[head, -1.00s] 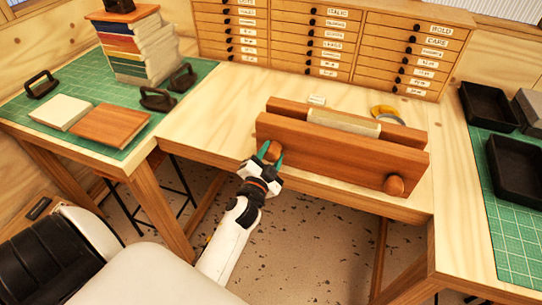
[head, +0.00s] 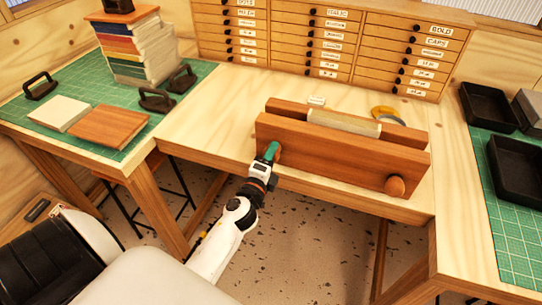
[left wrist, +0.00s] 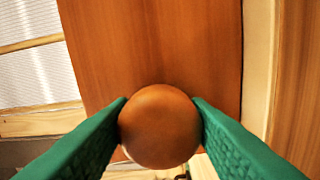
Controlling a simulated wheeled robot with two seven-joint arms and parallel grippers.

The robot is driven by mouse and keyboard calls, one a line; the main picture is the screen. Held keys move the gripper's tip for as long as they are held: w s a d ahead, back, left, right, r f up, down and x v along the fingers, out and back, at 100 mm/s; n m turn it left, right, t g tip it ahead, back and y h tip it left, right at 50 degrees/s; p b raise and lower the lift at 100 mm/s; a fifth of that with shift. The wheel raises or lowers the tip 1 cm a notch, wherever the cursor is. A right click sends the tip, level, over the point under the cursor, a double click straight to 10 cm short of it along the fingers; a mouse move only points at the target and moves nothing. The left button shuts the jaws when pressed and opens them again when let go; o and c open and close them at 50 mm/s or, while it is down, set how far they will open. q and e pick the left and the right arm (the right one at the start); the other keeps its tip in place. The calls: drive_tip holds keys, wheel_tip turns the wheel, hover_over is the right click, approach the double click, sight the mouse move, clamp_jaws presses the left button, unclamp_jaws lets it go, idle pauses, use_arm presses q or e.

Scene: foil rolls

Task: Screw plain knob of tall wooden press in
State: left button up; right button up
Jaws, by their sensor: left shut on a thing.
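The wooden press (head: 340,150) stands on the pale workbench in the head view, two upright reddish boards with a pale bound block (head: 344,122) between them. Its front board has a round knob low at each end. My left gripper (head: 272,152) is at the left end, with its green fingers around the plain knob (left wrist: 160,127) there. In the left wrist view the fingers touch the smooth brown knob on both sides, with the board (left wrist: 155,45) behind it. In the head view the gripper mostly hides this knob. The right-end knob (head: 395,187) is free. My right gripper is not in view.
A drawer cabinet (head: 330,40) stands at the back of the bench. A tape roll (head: 388,114) lies behind the press. Books (head: 138,50) and black-handled weights (head: 157,100) are on the left green mat, black trays (head: 516,170) on the right one. The bench left of the press is clear.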

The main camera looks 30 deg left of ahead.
use_arm(q)
drive_tip(key=m, duration=0.4)
drive_tip(key=shift+f+m, duration=0.1)
drive_tip(key=shift+m, duration=0.2)
drive_tip(key=shift+f+m+p, duration=0.1)
drive_tip(key=shift+m+p, duration=0.45)
drive_tip(key=shift+m, duration=1.35)
drive_tip(key=o, duration=1)
drive_tip(key=shift+s, duration=0.1)
drive_tip(key=b+v, duration=0.4)
drive_tip(key=v, duration=0.8)
drive_tip(key=shift+r, duration=0.25)
drive_tip(key=shift+f, duration=0.15)
